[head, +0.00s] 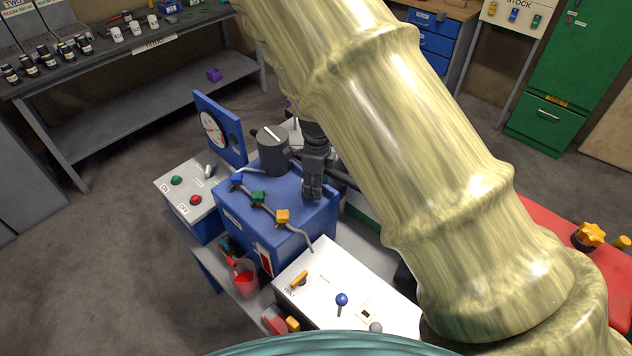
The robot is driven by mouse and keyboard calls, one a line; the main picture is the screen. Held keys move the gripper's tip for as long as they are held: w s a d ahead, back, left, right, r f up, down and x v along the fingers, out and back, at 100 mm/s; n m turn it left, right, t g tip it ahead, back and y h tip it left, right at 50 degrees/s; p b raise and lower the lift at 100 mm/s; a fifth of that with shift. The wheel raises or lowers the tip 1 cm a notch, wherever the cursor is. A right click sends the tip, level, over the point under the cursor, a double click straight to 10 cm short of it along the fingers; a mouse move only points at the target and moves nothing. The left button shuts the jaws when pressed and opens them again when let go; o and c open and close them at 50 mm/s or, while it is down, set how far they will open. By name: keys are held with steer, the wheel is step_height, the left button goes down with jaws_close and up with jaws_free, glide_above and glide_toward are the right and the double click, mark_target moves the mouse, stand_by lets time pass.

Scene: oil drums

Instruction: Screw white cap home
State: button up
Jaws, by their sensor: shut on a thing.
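My gripper (312,190) is dark grey and points down at the right part of the top of a blue box-shaped unit (296,232). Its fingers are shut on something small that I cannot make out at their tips. I cannot pick out a white cap in this view; the fingers hide whatever is between and beneath them. A dark grey cylinder (272,152) with a white bar on its top stands just left of the gripper, at the back of the blue unit.
Blue, green and yellow valve handles (258,198) line a pipe before the gripper. A dial gauge (214,131) stands behind left, a button box (196,189) at left, and a white panel (330,293) in front. My pale arm hides much of the right.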

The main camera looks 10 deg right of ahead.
steer(key=o, duration=1.1)
steer(key=shift+d, duration=0.2)
steer(key=shift+c, duration=0.2)
steer(key=shift+a, duration=0.15)
